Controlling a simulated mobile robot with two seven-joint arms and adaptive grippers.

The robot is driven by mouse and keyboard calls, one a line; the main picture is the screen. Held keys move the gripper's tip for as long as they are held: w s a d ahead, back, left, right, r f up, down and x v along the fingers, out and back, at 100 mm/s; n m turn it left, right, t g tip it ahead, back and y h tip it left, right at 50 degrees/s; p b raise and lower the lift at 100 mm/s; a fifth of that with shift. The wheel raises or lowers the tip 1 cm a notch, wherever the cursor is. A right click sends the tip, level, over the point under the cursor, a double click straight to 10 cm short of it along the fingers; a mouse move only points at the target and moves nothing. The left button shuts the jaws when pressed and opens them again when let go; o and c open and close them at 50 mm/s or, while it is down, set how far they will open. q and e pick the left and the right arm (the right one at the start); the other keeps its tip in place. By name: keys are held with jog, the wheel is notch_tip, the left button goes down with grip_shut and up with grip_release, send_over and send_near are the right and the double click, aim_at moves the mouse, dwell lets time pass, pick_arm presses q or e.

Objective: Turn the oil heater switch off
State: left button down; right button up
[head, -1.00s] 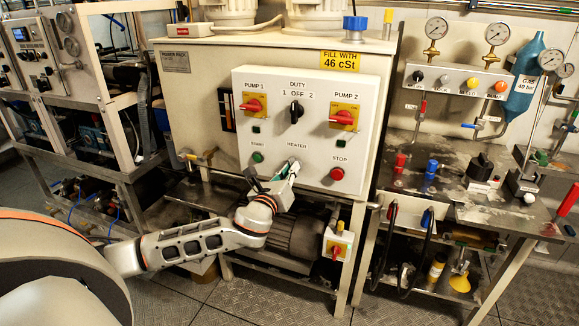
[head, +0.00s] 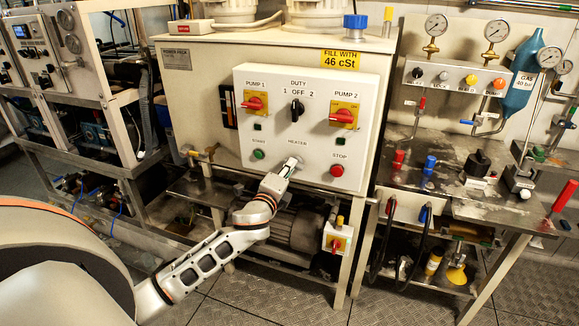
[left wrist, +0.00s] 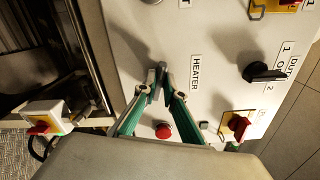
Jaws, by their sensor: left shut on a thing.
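The white control panel (head: 315,115) is on the front of the cream tank cabinet. The HEATER label (head: 297,141) is at its lower middle, between a green start button (head: 259,155) and a red stop button (head: 337,171). My left gripper (head: 291,163) is at the panel just below this label. In the left wrist view, the green-sided fingers of my left gripper (left wrist: 160,72) close on the small dark heater switch (left wrist: 160,69) beside the HEATER label (left wrist: 195,73). The fingers largely cover the switch, so its setting cannot be told. My right gripper is not in view.
The pump 1 switch (head: 254,103), duty switch (head: 297,110) and pump 2 switch (head: 344,115) are above on the panel. A red-knobbed isolator box (head: 336,240) hangs below it. A bench with gauges and valves (head: 440,185) stands to the right.

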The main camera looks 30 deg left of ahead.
pick_arm(q)
jog(key=shift+f+n+p, duration=0.15)
jog(key=shift+n+p, duration=0.15)
jog(key=shift+n, duration=1.3)
jog(key=c, duration=2.1)
grip_release()
jog(key=shift+c, duration=0.2)
jog(key=v, duration=1.2)
